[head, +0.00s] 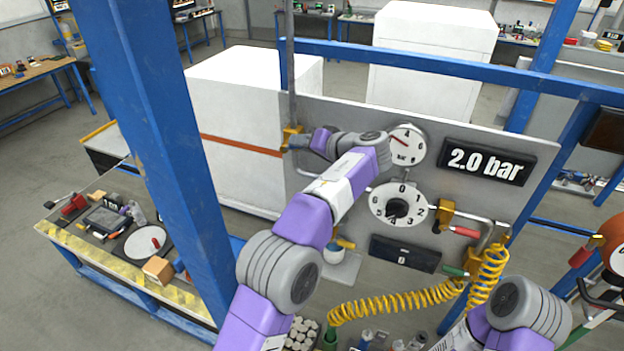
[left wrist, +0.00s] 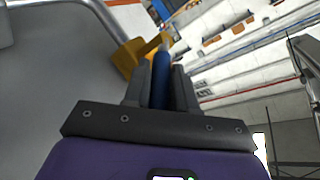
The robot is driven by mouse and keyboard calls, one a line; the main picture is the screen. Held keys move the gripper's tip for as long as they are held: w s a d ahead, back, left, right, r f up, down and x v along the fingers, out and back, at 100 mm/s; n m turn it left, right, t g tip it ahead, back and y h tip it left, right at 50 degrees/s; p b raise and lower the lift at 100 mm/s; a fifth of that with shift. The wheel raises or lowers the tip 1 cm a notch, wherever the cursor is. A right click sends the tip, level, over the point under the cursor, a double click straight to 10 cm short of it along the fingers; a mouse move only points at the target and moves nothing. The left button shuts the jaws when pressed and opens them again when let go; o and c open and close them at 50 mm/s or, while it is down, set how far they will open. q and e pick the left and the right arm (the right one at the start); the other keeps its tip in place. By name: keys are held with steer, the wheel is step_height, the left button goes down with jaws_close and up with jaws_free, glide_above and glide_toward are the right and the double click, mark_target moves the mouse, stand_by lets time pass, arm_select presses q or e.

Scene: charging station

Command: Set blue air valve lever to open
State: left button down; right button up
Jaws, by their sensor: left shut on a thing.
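The blue valve lever (left wrist: 162,78) lies between the fingers of my left gripper in the left wrist view. A brass-coloured valve body (left wrist: 131,57) is just beyond the fingertips. In the head view the valve (head: 291,136) sits at the left edge of the grey panel, on a vertical grey pipe (head: 290,70). My left gripper (head: 299,141) reaches it from the right and is shut on the lever. The gripper hides the lever in the head view, so its exact angle to the pipe is hard to tell. My right gripper is out of view.
The grey panel (head: 345,118) carries a pressure gauge (head: 405,146), a 2.0 bar display (head: 486,161) and a numbered dial (head: 398,205). A second brass valve with a red lever (head: 466,232) is at right. A yellow coiled hose (head: 400,305) hangs below. A blue post (head: 160,150) stands left.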

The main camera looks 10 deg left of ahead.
arm_select(q)
steer(key=shift+s+a+r, duration=0.3)
steer(key=shift+a+r, duration=0.05)
steer(key=shift+r, duration=0.3)
steer(key=c, duration=1)
jaws_free()
steer(key=shift+d+f, duration=0.1)
steer(key=shift+d, duration=0.1)
steer(key=v, duration=0.7)
steer(key=shift+s+r+b, duration=0.3)
steer(key=shift+b, duration=0.15)
